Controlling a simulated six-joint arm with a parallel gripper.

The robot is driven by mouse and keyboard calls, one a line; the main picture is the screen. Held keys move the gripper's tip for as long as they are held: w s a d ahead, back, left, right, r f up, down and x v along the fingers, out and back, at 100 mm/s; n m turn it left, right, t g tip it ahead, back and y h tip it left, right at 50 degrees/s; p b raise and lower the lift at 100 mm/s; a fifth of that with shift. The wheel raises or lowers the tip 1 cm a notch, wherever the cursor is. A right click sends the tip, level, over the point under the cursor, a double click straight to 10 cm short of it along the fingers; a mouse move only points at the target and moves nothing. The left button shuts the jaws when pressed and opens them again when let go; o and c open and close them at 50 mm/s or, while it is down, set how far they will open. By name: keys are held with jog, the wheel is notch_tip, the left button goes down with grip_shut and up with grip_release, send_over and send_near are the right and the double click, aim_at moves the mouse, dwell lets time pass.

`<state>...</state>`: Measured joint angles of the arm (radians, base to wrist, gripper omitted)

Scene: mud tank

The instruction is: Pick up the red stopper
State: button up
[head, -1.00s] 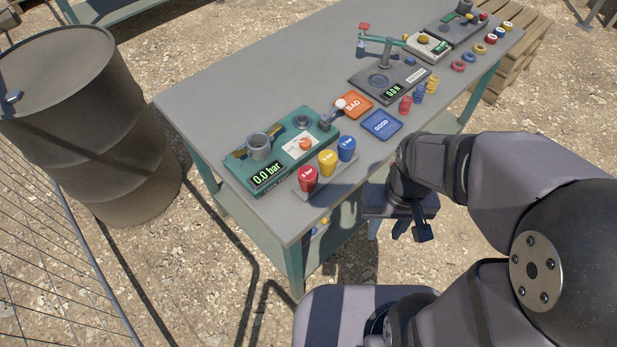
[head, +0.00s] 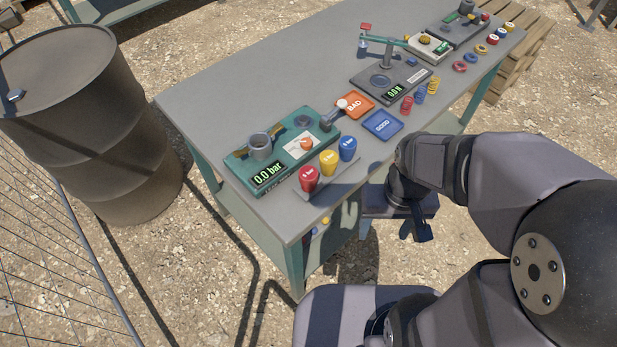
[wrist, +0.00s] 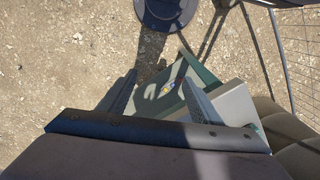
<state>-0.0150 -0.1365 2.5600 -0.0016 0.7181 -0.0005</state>
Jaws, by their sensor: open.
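The red stopper (head: 309,178) stands at the near edge of the table in the head view, the leftmost in a row with a yellow stopper (head: 328,162) and a blue stopper (head: 347,148). My gripper (head: 418,232) is off the table's front edge, to the right of and lower in the picture than the red stopper, well apart from it. In the wrist view, its two fingers are spread with nothing between them (wrist: 160,80). I cannot make out the red stopper in the wrist view.
A teal pressure device (head: 235,170) reading 0.0 bar sits behind the stoppers. Orange BAD (head: 356,105) and blue GOOD (head: 382,125) pads lie to the right. A scale (head: 362,84), springs and rings are farther along. A barrel (head: 130,150) stands left of the table.

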jog(key=s+a+n+g+p, duration=0.25)
jog(key=a+n+p, duration=0.2)
jog(key=a, duration=0.35)
jog(key=n+t+h+p, duration=0.1)
jog(key=n+t+h, duration=0.35)
jog(key=n, duration=1.75)
send_near(307, 173)
jog(key=shift+s+d+f+t+y, duration=0.45)
jog(key=shift+d+f+t+y, duration=0.2)
jog(key=shift+d, duration=0.2)
jog(key=shift+p+x, duration=0.75)
jog(key=shift+x, duration=0.75)
jog(key=shift+p+x, duration=0.5)
jog(key=shift+x, duration=1.7)
jog(key=shift+a, duration=0.1)
